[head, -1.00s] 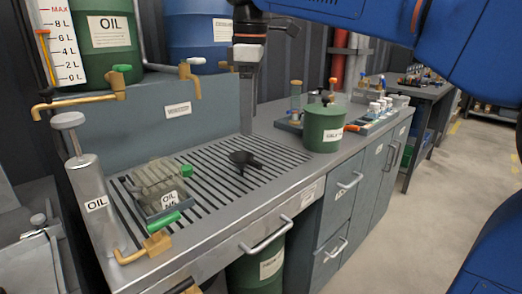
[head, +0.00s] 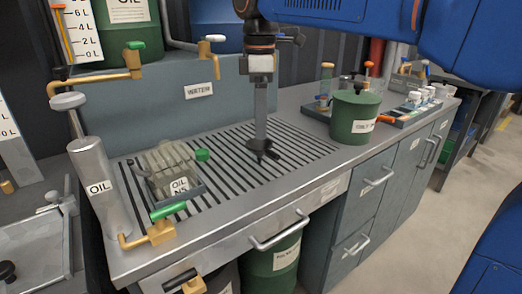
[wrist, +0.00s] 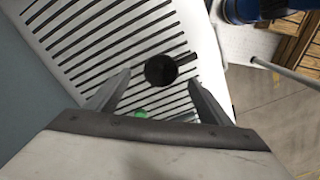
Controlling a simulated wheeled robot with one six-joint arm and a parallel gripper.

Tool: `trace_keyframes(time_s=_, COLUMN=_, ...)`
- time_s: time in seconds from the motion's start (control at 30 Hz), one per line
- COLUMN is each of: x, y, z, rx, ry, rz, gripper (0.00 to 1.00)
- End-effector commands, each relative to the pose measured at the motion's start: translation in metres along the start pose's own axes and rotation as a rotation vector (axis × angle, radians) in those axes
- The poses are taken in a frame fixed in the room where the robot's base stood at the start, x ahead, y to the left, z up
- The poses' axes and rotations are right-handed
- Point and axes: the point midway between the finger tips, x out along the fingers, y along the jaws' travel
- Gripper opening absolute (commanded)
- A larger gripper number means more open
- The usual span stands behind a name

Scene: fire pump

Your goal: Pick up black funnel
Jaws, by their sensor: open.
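The black funnel (head: 264,149) lies on the slotted drain grate (head: 232,178) of the metal counter. It also shows in the wrist view (wrist: 161,71), its round dark mouth towards the camera and a short handle or tab pointing right. My gripper (head: 261,135) points down over the funnel in the head view and hides part of it. In the wrist view my gripper (wrist: 160,82) is open, with one finger on each side of the funnel in the picture. I cannot tell whether the fingers touch it.
An oil container (head: 172,172) in a tray stands left on the grate, beside a grey oil pump cylinder (head: 98,185). A green canister (head: 355,115) stands right of the grate. Brass taps (head: 204,50) hang above the back. The grate around the funnel is clear.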

Motion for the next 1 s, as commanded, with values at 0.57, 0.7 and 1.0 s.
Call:
trace_keyframes(time_s=0.57, x=0.057, y=-0.003, z=-0.003, rx=0.0, ry=-0.001, rz=-0.001, gripper=0.74)
trace_keyframes(time_s=0.7, x=0.071, y=-0.002, z=-0.003, rx=0.001, ry=0.0, rz=0.0, gripper=0.74)
trace_keyframes(time_s=1.0, x=0.075, y=-0.002, z=-0.003, rx=0.001, ry=0.0, rz=0.001, gripper=0.74)
